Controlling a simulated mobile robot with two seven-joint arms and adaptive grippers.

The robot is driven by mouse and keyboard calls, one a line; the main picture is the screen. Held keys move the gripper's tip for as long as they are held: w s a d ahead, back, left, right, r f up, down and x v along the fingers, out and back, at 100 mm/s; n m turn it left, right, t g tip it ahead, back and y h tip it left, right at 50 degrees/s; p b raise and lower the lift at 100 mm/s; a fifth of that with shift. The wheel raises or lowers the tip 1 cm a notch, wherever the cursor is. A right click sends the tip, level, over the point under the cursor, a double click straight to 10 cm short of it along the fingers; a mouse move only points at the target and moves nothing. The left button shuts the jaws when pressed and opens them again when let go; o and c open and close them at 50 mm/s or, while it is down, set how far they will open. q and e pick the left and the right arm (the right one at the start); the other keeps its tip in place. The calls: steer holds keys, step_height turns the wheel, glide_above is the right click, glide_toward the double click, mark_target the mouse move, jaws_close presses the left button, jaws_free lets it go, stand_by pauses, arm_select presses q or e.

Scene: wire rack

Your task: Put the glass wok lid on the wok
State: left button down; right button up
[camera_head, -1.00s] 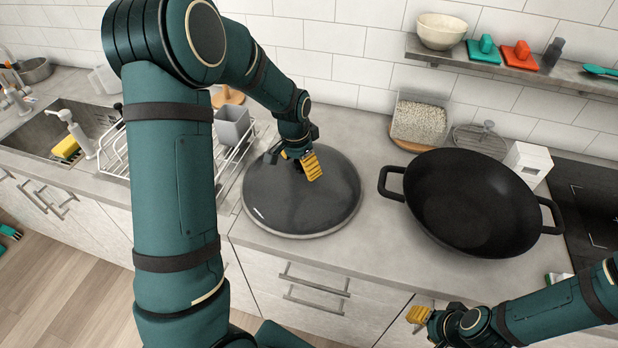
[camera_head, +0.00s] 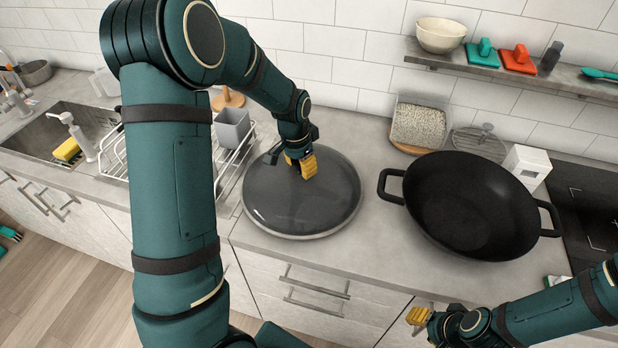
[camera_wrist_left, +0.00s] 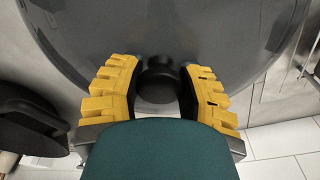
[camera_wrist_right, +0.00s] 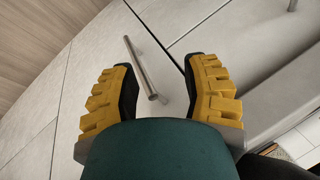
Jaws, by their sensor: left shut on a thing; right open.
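The glass wok lid (camera_head: 300,210) is a large dark grey, see-through dome lying on the counter, left of the wok. My left gripper (camera_head: 301,168) is at its top centre, shut on the knob. In the left wrist view the black knob (camera_wrist_left: 158,80) is between the yellow fingers. The lid's surface (camera_wrist_left: 160,25) fills the upper part of that view. The black wok (camera_head: 470,205) stands on the counter to the right, open on top, with a handle on each side. My right gripper (camera_head: 418,316) is open and empty in front of the counter, by the cabinet fronts (camera_wrist_right: 150,70).
A dish rack (camera_head: 235,165) with a grey cup stands left of the lid. A container of grains (camera_head: 418,125), a smaller lid (camera_head: 480,142) and a white box (camera_head: 527,165) stand behind the wok. A shelf (camera_head: 500,70) hangs above. Counter between lid and wok is clear.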

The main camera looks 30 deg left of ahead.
arm_select(q)
steer(key=shift+w+r+p, duration=0.1)
steer(key=shift+r+p, duration=0.4)
steer(key=shift+r, duration=0.3)
steer(key=shift+r+p, duration=1.6)
steer(key=shift+r, duration=0.8)
